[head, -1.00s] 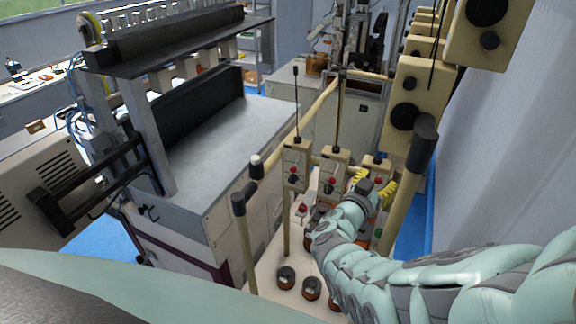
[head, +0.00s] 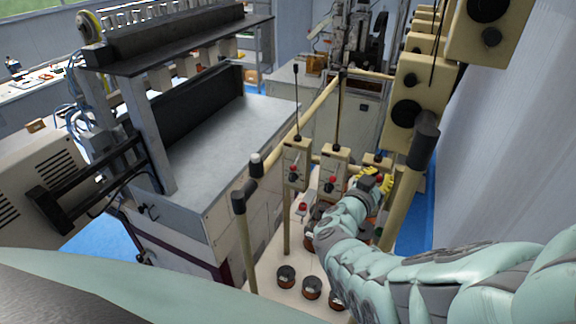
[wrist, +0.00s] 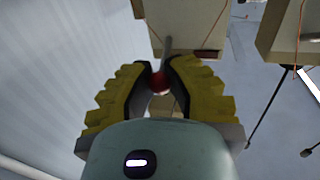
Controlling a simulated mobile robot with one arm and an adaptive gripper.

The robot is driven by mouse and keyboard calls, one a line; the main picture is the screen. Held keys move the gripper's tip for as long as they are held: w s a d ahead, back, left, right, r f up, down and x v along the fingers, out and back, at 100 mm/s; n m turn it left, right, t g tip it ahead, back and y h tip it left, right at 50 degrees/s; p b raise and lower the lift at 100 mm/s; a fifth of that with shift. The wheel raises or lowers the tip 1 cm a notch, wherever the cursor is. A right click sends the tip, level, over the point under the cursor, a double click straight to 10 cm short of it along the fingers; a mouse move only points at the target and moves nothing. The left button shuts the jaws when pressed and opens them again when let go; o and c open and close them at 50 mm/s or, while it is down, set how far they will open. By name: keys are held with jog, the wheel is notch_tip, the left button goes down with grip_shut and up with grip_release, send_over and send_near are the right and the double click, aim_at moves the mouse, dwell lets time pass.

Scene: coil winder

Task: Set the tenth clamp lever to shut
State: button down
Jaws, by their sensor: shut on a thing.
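My gripper (head: 374,183), with yellow ribbed fingers, is at the rightmost of three cream clamp boxes (head: 375,160) in the head view. In the wrist view my gripper (wrist: 160,80) is shut on a red ball knob (wrist: 159,84), with a finger on either side of it. A thin grey lever rod (wrist: 167,45) runs from the knob up to a cream box (wrist: 186,22). The fingers and wrist hide much of that box's front in the head view. I cannot read any number on the boxes.
Two similar boxes, a left one (head: 295,163) and a middle one (head: 333,166), stand beside it with red-knobbed levers. A cream post (head: 407,185) stands close to the right of my gripper. Copper spools (head: 286,277) sit below. A grey machine (head: 215,125) fills the left.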

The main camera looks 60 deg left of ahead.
jog(key=shift+f+b, duration=0.15)
jog(key=shift+b, duration=0.15)
jog(key=b, duration=0.2)
jog(key=f+t+b, duration=0.1)
jog(key=b, duration=0.2)
jog(key=shift+d+f+m+t, duration=0.15)
jog(key=shift+f+m+t, duration=0.1)
jog(key=shift+m+t, duration=0.05)
notch_tip(320, 180, down, 3)
jog(key=m+t+b, duration=0.2)
jog(key=t+b, duration=0.1)
jog(key=b, duration=0.9)
jog(key=m+t+b, duration=0.2)
jog(key=t+b, duration=0.2)
jog(key=b, duration=0.8)
jog(key=shift+h, duration=0.4)
jog(key=shift+t+b, duration=0.4)
jog(key=shift+b, duration=0.1)
jog(key=shift+r+m+t+b, duration=0.2)
jog(key=shift+m+t+b, duration=0.1)
jog(key=shift+b, duration=0.3)
